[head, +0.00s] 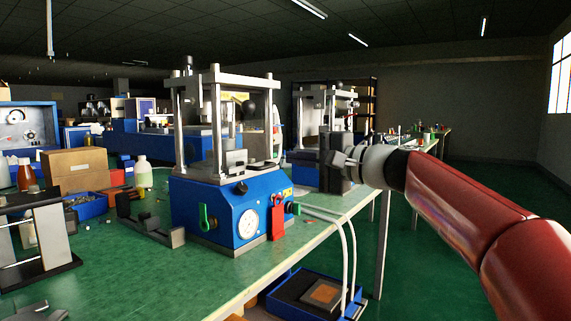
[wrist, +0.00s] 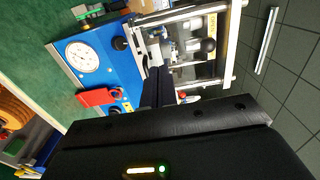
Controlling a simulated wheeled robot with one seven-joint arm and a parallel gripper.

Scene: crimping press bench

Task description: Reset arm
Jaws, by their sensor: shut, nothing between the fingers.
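My gripper (head: 326,160) is held in the air to the right of the near press, above the bench's right edge. In the head view its dark body hides most of the fingers. In the wrist view the dark fingers (wrist: 156,86) are together with nothing between them, pointing toward the press. The near press (head: 222,212) has a blue base, a round white gauge (head: 249,223), a red tag-like part (head: 277,222) and a silver pillar frame. It also shows sideways in the wrist view (wrist: 107,66). My gripper appears apart from the press.
The green-topped bench (head: 135,268) holds a cardboard box (head: 75,171), a white bottle (head: 143,172), a blue parts bin (head: 88,206) and a dark bracket (head: 150,226). White hoses (head: 345,245) hang off the right edge. A blue tray (head: 310,293) sits below. A second press stands behind.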

